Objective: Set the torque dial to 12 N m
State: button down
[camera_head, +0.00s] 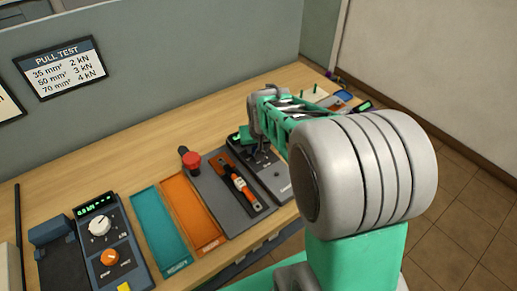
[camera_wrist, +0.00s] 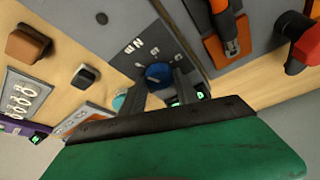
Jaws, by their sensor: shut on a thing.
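The torque dial (camera_wrist: 159,74) is a round dark blue knob on a grey panel (camera_wrist: 135,28) marked "Nm" in the wrist view. In the head view my gripper (camera_head: 250,140) is low over the dark grey torque unit (camera_head: 278,184), and my arm partly covers that unit. The dial itself is hidden there.
Left of the unit, an orange-handled tool (camera_head: 239,187) lies on a grey board, near a red knob (camera_head: 192,160). Orange (camera_head: 187,206) and teal (camera_head: 152,226) trays follow, then a tester (camera_head: 112,262) with a lit display. A "PULL TEST" sign (camera_head: 63,64) hangs behind.

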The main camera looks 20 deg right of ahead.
jog(key=m+h, duration=0.1)
jog(key=m, duration=0.1)
jog(key=m+g+b, duration=0.1)
jog(key=m, duration=0.2)
jog(key=shift+w+a+m+h, duration=0.2)
jog(key=shift+m+h, duration=0.1)
jog(key=shift+h, duration=0.1)
jog(key=m+g, duration=0.1)
jog(key=m, duration=0.1)
jog(key=m+h+b, duration=0.1)
jog(key=m, duration=0.2)
jog(key=shift+m+g, duration=0.3)
jog(key=shift+g, duration=0.1)
jog(key=m+g, duration=0.1)
jog(key=m, duration=0.1)
jog(key=m+g, duration=0.1)
jog(key=m, duration=0.2)
jog(key=shift+w+h, duration=0.2)
jog(key=shift+h, duration=0.1)
jog(key=m+g, duration=0.1)
jog(key=m, duration=0.2)
jog(key=m+g, duration=0.1)
jog(key=m, duration=0.1)
jog(key=shift+w+m+y+p, duration=0.1)
jog(key=shift+m+y+p, duration=0.2)
jog(key=shift+m+y, duration=0.1)
jog(key=c, duration=0.9)
grip_release()
